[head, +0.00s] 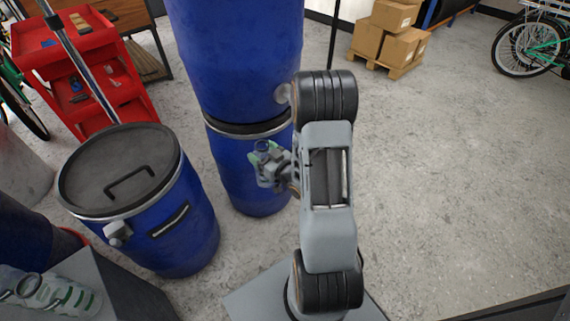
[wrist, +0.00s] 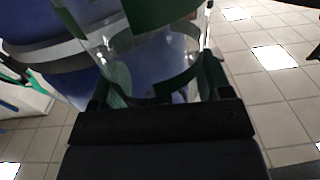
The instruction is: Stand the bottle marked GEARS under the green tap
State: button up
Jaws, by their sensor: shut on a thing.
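My gripper (head: 270,168) is left of my arm, in front of the stacked blue drums. In the wrist view its fingers (wrist: 155,88) are shut on a clear bottle (wrist: 135,50) with dark green bands. No lettering on it can be read, so I cannot tell whether it is marked GEARS. I cannot make out a green tap in either view.
A lidded blue drum (head: 172,238) with a grey fitting (head: 118,234) stands left of my gripper. A red trolley (head: 80,62) is behind. The floor (head: 450,170) at right is clear.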

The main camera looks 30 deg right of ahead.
jog(key=s+d+r+m+h, duration=0.2)
jog(key=s+d+r+h, duration=0.1)
jog(key=s+d, duration=1.2)
jog(key=w+a+f+b, duration=0.1)
jog(key=w+f+b, duration=0.2)
jog(key=w, duration=1.2)
jog(key=shift+w+f+b, duration=0.35)
jog(key=shift+w+f, duration=0.05)
jog(key=shift+f, duration=0.05)
jog(key=shift+a, duration=0.1)
jog(key=shift+f, duration=0.2)
jog(key=o, duration=1.1)
jog(key=shift+o, duration=0.2)
